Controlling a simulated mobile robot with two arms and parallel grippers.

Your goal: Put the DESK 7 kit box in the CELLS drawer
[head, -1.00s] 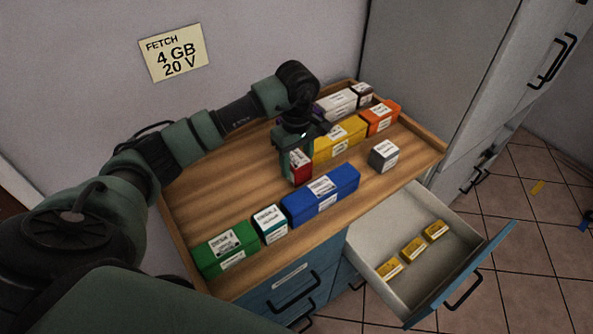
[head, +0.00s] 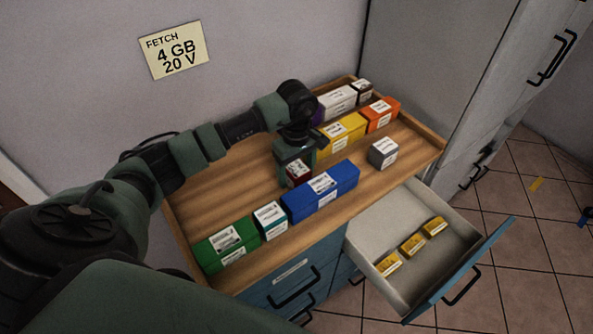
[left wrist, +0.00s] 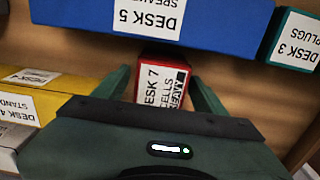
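The DESK 7 kit box (left wrist: 160,82) is a small red box with a white label reading DESK 7, CELLS, HEAVY. It also shows in the head view (head: 298,172), on the wooden top and partly covered by my gripper. My left gripper (head: 297,178) points down over it. In the left wrist view its fingers (left wrist: 163,80) stand on either side of the box, apparently open with narrow gaps. A drawer (head: 375,222) is pulled out at the right of the cabinet, with several small yellow boxes (head: 412,245) inside. Its label is not readable. My right gripper is not in view.
The blue DESK 5 box (left wrist: 230,22) lies close in front of the red box. Teal (head: 270,221) and green (head: 226,245) boxes are to its left. Yellow (head: 342,131), orange (head: 379,114) and grey (head: 383,152) boxes stand to the right. A raised wooden rim (head: 428,158) edges the top.

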